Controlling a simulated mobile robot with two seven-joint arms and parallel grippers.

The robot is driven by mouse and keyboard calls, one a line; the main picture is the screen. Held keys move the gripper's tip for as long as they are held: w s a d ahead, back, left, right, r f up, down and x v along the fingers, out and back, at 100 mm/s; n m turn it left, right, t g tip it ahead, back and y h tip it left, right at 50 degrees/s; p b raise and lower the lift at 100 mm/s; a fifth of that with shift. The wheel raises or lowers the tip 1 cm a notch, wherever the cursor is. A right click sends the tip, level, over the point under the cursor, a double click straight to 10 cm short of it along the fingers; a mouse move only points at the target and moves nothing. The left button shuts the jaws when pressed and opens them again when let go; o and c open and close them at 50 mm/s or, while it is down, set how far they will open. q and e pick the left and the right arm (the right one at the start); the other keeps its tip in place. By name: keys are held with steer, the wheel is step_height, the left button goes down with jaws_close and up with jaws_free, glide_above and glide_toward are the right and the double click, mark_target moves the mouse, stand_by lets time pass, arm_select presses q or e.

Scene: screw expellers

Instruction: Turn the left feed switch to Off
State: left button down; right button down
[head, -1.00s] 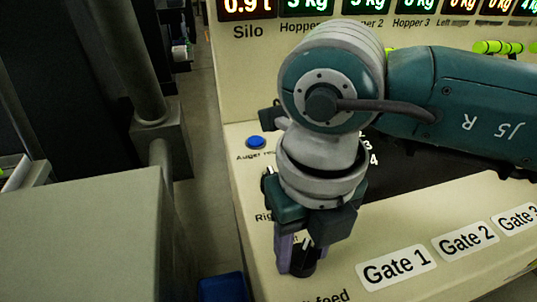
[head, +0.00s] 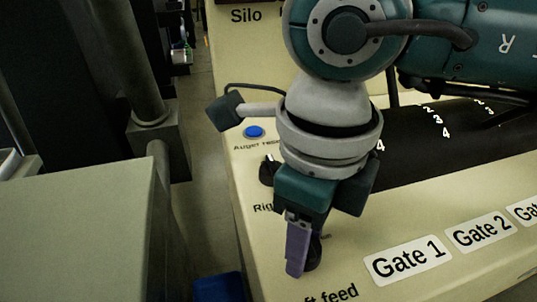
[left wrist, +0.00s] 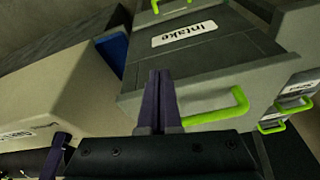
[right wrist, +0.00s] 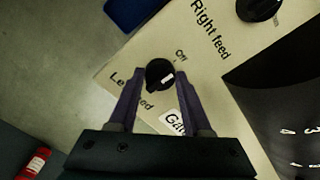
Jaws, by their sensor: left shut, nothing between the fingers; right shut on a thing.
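The left feed switch is a black round knob with a white mark (right wrist: 158,71) in the right wrist view. The mark is on the knob's right side; the Off label (right wrist: 181,55) is just above and right of the knob. My right gripper (right wrist: 160,88) is shut on this knob, one purple finger on either side. In the head view, my right gripper (head: 298,268) points down at the panel, its near finger partly hiding the knob (head: 314,252). My left gripper (left wrist: 160,75) is shut and empty in the left wrist view, apart from the green-handled Intake box.
The right feed knob (right wrist: 258,8) is close by on the panel, also seen in the head view (head: 267,172). A blue button (head: 253,132) sits farther back. The Gate 1 label (head: 407,260) lies to the right. A grey box (head: 75,235) stands left across a gap.

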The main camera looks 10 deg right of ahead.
stand_by(0.5)
steer(key=shift+c, duration=1.7)
jaws_free()
step_height(320, 180, up, 10)
